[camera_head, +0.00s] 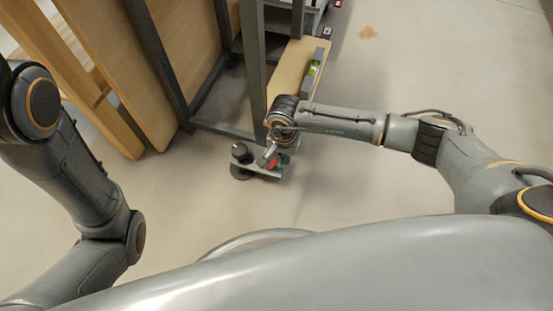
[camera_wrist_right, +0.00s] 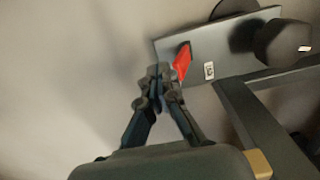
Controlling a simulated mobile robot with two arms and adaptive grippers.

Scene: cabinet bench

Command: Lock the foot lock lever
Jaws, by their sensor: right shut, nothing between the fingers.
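The foot lock lever is a small red tab (camera_wrist_right: 182,62) on a grey metal foot plate (camera_wrist_right: 222,44) in the right wrist view. In the head view the red lever (camera_head: 272,163) shows small, at the foot of the bench frame, partly covered by my right gripper (camera_head: 266,157). In the right wrist view my right gripper (camera_wrist_right: 160,84) is shut and empty. Its fingertips are right beside the red lever; I cannot tell whether they touch it. My left arm shows at the left of the head view, but its gripper is out of view.
The dark bench frame (camera_head: 216,128) stands just beyond the foot plate, with wooden panels (camera_head: 160,70) to its left. A black round knob (camera_wrist_right: 282,42) sits on the plate. A wooden board (camera_head: 293,72) with a spirit level (camera_head: 316,68) lies behind my right arm. The floor at right is clear.

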